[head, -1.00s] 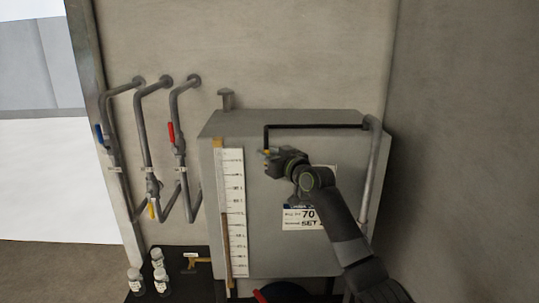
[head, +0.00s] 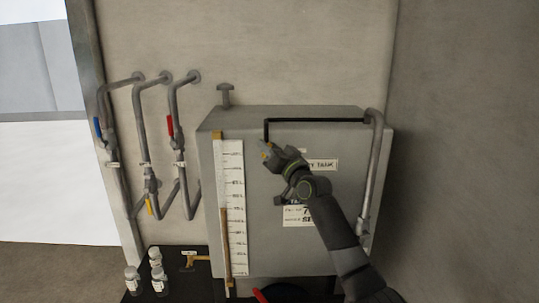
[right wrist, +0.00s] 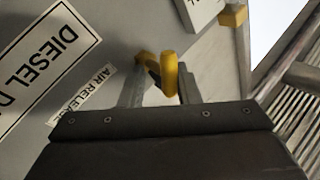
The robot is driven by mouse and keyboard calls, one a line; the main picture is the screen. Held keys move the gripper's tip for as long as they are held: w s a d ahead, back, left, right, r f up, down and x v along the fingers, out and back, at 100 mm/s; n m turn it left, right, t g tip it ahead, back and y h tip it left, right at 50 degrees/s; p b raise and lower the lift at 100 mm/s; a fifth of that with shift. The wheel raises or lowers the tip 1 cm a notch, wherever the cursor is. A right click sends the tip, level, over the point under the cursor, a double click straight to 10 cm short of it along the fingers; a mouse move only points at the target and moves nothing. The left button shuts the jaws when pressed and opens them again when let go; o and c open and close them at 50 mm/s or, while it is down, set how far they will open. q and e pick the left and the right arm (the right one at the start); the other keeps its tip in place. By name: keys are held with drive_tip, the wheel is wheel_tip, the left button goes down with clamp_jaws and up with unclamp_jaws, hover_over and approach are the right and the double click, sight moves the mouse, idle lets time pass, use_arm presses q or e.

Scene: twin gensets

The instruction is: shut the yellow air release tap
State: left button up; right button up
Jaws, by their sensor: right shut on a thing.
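The yellow air release tap (right wrist: 169,75) shows in the right wrist view beside the "AIR RELEASE" label (right wrist: 82,95). Its rounded yellow handle sits between the two grey fingers of my right gripper (right wrist: 160,78), which is shut on it. In the head view my right gripper (head: 268,153) is at the upper front face of the grey tank (head: 275,240), just below the end of a thin black pipe (head: 315,120). Only a little yellow shows there at the fingertips. My left gripper is not in view.
Three grey pipes with blue (head: 97,130), red (head: 170,125) and yellow (head: 150,207) valve handles are on the wall at left. A tall scale (head: 231,210) stands on the tank's left front. White-capped bottles (head: 156,265) stand at lower left. A wall closes the right side.

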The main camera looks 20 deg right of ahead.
drive_tip(key=m+t+h, duration=0.1)
drive_tip(key=m+t, duration=0.1)
drive_tip(key=m, duration=0.1)
drive_tip(key=shift+f+m, duration=0.15)
drive_tip(key=shift+m, duration=0.15)
drive_tip(key=m+t+h, duration=0.1)
drive_tip(key=m, duration=0.2)
drive_tip(key=m+t+h+p, duration=0.1)
drive_tip(key=m+h, duration=0.1)
drive_tip(key=m, duration=0.1)
drive_tip(key=shift+f+h+p, duration=0.2)
drive_tip(key=shift+h+p, duration=0.1)
drive_tip(key=m+h, duration=0.2)
drive_tip(key=m, duration=0.1)
drive_tip(key=shift+f, duration=0.15)
drive_tip(key=shift+a+f+m+h, duration=0.1)
drive_tip(key=shift+m+h, duration=1.1)
drive_tip(key=shift+m, duration=0.45)
drive_tip(key=shift+f+m+h, duration=0.1)
drive_tip(key=shift+m+h, duration=1.1)
drive_tip(key=shift+m, duration=0.45)
drive_tip(key=o, duration=0.6)
drive_tip(key=shift+w, duration=0.1)
drive_tip(key=shift+o, duration=0.2)
drive_tip(key=shift+f, duration=0.1)
